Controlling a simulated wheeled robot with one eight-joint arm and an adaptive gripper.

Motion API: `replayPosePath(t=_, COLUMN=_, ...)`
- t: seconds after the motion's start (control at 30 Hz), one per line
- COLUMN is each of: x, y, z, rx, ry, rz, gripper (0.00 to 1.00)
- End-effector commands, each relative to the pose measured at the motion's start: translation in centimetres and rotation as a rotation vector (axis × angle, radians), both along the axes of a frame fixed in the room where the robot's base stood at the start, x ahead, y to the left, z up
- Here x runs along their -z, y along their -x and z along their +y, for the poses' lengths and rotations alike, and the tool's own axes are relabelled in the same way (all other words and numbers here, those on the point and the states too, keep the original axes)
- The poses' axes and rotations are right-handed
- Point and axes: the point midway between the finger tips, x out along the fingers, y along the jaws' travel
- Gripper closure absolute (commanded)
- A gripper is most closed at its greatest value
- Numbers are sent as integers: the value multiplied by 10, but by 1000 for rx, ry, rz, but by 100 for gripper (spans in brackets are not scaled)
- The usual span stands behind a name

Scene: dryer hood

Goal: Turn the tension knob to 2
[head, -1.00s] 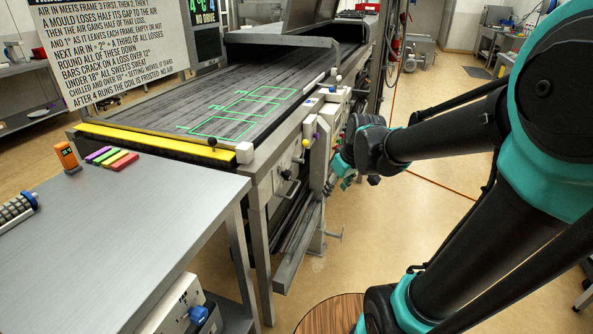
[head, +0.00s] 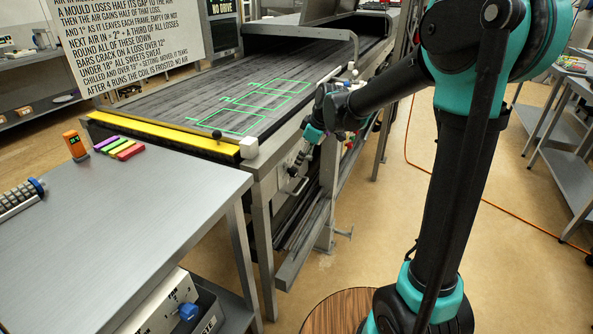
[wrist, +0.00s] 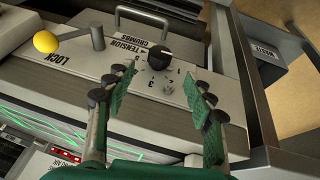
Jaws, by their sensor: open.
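The tension knob (wrist: 160,54) is a small black dial on a pale panel in the wrist view. The word TENSION is printed beside it, upside down, with small numbers around it; its exact setting is too small to read. My gripper (wrist: 160,82) is open, its two green-padded fingers spread either side of the area just below the knob in the picture. The fingers hold nothing, and I cannot tell whether they touch the panel. In the head view my gripper (head: 298,166) is at the machine's side, where the knob cannot be made out.
A lever with a yellow ball (wrist: 46,42), beside the word LOCK, stands left of the knob. A metal handle (wrist: 143,17) lies behind it, near the word CRUMBS. A metal frame bar (wrist: 255,80) runs close on the right. A steel table (head: 130,215) stands before the conveyor (head: 200,100).

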Motion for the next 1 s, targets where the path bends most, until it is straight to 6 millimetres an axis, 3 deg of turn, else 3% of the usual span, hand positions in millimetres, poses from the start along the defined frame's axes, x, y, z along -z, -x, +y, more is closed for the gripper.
replayPosePath(t=0.3, x=51, y=-15, z=17, rx=0, ry=0, rz=0, gripper=46)
replayPosePath(t=0.5, x=70, y=-20, z=24, rx=0, ry=0, rz=0, gripper=46)
replayPosePath(t=0.93, x=77, y=-22, z=26, rx=1, ry=0, rz=0, gripper=46)
replayPosePath(t=1.0, x=77, y=-22, z=26, rx=1, ry=0, rz=0, gripper=53)
